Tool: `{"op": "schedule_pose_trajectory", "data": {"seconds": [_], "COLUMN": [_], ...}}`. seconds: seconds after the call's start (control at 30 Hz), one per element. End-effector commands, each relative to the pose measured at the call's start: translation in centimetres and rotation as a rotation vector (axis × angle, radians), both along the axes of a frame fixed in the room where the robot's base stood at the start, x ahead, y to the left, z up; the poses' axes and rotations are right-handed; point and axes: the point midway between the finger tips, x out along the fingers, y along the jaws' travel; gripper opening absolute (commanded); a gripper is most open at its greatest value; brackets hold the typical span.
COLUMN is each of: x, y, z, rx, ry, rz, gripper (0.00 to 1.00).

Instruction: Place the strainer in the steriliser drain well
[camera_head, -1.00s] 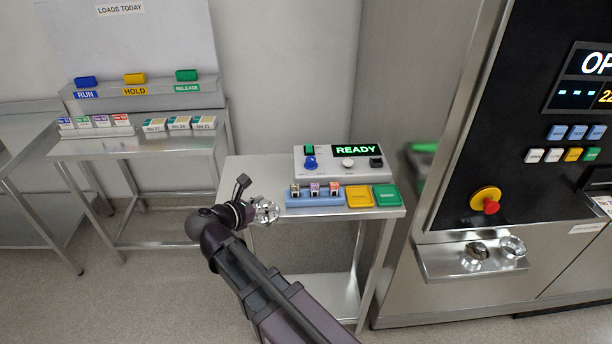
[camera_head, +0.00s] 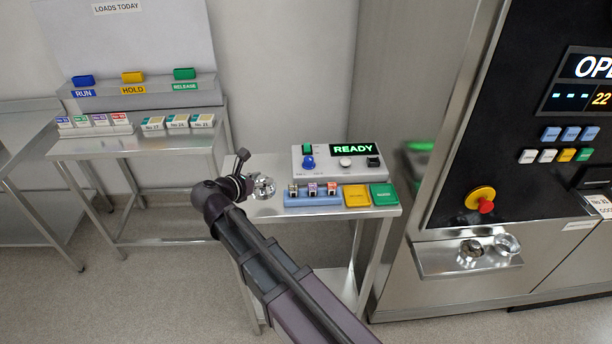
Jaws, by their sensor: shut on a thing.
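My gripper (camera_head: 264,187) is over the left end of the small steel table. It is shut on a small shiny metal piece at its tip, too small and partly covered to tell if it is the strainer. The steriliser (camera_head: 450,180) stands at right, with a steel ledge (camera_head: 437,262) on its front. On the ledge are a round metal fitting with a dark inside (camera_head: 470,250) and a shiny round metal ring or cup (camera_head: 507,244) beside it. I cannot tell for sure which is the drain well. My gripper is well left of both.
The small table (camera_head: 265,211) bears a control box reading READY (camera_head: 338,163), a blue rack of small vials (camera_head: 313,197), a yellow pad (camera_head: 357,196) and a green pad (camera_head: 384,195). A red emergency button (camera_head: 485,206) juts out above the ledge. Floor is clear in front of the steriliser.

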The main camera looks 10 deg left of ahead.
Motion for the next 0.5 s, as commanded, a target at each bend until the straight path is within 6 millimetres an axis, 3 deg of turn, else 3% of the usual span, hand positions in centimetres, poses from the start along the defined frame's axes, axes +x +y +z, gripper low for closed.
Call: {"op": "schedule_pose_trajectory", "data": {"seconds": [0.03, 0.1, 0.3, 0.5], "x": [2.1, 4.3, 9.8, 12.5], "y": [0.8, 1.3, 2.2, 2.4], "z": [1.4, 2.3, 4.4, 5.3], "rx": [-0.001, 0.001, 0.0, -0.002], "ry": [0.0, 0.001, -0.002, -0.006], "rz": [0.009, 0.027, 0.074, 0.098], "gripper": [0.0, 0.0, 0.0, 0.0]}}
